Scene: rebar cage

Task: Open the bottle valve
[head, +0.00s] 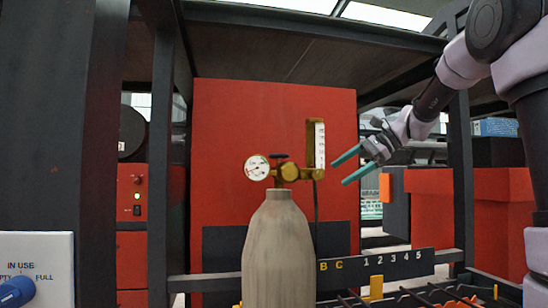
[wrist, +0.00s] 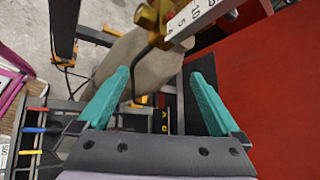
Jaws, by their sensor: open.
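The beige gas bottle (head: 278,245) stands upright in the middle of the head view. On its neck is a brass valve body (head: 289,173) with a small dark handwheel (head: 279,157) on top. A round white gauge (head: 257,168) sits on its left and a flow tube with a white scale (head: 318,145) on its right. My gripper (head: 345,171) is open and empty, right of the valve and apart from it, its teal fingers pointing left. In the wrist view the fingers (wrist: 160,76) are spread, with the bottle (wrist: 117,58) and a brass fitting (wrist: 158,22) beyond them. The handwheel is not clearly visible there.
A red cabinet (head: 230,130) stands behind the bottle. Dark frame posts (head: 462,180) stand on both sides. A numbered dark rail (head: 395,266) runs low at the right, above rebar. A white switch box (head: 38,265) reads "IN USE", "EMPTY" partly hidden, and "FULL".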

